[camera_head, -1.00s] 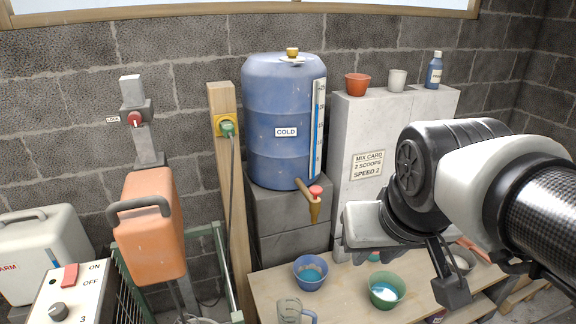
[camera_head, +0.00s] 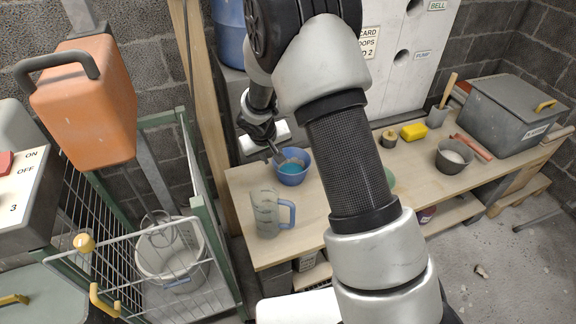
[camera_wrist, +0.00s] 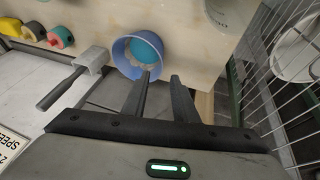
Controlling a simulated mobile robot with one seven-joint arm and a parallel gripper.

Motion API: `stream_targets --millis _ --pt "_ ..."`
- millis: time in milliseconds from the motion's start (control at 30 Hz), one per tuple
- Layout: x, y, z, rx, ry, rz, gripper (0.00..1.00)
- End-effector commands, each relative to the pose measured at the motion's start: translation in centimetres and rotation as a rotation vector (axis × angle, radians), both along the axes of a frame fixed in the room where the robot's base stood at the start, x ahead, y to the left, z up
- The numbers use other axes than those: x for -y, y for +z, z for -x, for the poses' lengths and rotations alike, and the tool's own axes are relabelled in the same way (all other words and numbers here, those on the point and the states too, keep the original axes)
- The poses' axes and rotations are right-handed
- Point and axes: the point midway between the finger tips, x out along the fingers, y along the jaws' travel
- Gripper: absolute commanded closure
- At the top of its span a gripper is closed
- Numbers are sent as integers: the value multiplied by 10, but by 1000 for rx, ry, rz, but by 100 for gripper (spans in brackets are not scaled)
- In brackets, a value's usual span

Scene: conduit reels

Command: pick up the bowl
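The blue bowl (camera_head: 294,178) stands on the wooden bench with blue-green contents. In the wrist view the bowl (camera_wrist: 157,42) lies just ahead of my fingers. My gripper (camera_head: 277,158) is at the bowl's back-left rim in the head view. In the wrist view my gripper (camera_wrist: 160,76) is open, with a gap between its two fingers. The left fingertip overlaps the bowl and the right one is outside its rim; I cannot tell whether they touch it. A green bowl (camera_head: 390,178) is mostly hidden behind my arm. A grey bowl (camera_head: 441,157) with white contents stands further right.
A clear jug (camera_head: 263,212) with a blue handle stands in front of the blue bowl. A wire cage (camera_head: 95,250) with a bucket (camera_head: 195,245) is at left.

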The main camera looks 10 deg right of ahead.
Motion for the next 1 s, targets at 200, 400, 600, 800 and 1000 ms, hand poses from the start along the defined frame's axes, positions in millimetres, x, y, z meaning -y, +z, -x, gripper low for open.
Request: stream_targets --millis 200,400,600,800,1000 --pt "6 -37 -14 -4 0 1 74" --pt "12 -76 -32 -3 1 0 74" --pt "17 -104 -46 -2 2 0 74" --pt "19 -114 -51 -2 0 -1 74" --pt "24 -141 -64 -4 -1 0 74"
